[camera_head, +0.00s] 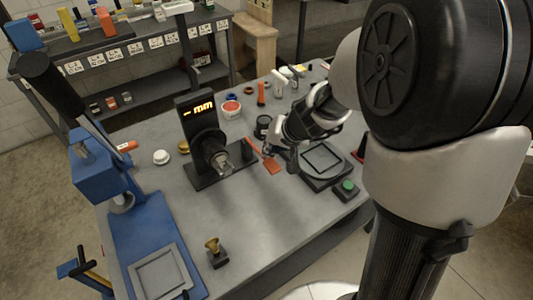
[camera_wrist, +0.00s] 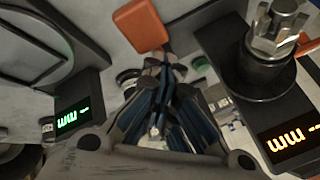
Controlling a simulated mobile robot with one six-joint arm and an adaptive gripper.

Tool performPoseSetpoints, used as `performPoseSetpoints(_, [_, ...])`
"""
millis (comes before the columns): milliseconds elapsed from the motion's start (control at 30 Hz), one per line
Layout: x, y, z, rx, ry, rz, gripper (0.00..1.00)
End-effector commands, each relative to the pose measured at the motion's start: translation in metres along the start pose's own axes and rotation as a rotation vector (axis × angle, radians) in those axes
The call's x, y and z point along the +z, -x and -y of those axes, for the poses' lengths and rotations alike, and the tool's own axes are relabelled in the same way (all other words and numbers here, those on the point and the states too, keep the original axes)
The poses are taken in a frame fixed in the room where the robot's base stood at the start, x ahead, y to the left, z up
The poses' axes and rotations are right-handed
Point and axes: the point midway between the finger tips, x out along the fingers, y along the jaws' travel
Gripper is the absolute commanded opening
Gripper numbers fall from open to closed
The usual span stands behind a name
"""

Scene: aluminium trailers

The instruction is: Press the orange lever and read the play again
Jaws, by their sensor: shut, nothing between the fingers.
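The orange lever (camera_head: 272,166) is a flat paddle beside the black gauge stand (camera_head: 188,128). In the wrist view the paddle (camera_wrist: 140,27) lies just beyond my fingertips; I cannot tell whether they touch it. My gripper (camera_head: 267,151) is shut and empty, close above the lever. Its dark fingers (camera_wrist: 160,68) meet in the wrist view. The gauge's orange display (camera_head: 201,108) reads "-- mm", and it shows upside down in the wrist view (camera_wrist: 293,140). A metal hex fitting (camera_head: 222,161) sits on the gauge's front; it also shows in the wrist view (camera_wrist: 277,28).
A green display (camera_wrist: 73,117) also reads "-- mm". A blue press (camera_head: 140,235), a small brass-topped piece (camera_head: 214,247) and several jars stand around.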

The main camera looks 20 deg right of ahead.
Motion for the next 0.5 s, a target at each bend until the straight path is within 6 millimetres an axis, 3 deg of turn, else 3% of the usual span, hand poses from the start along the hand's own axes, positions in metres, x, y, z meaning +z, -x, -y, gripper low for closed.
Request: performPoseSetpoints(500, [0.0043, -0.0045, -0.0032, 0.000, -0.001, 0.003, 0.00])
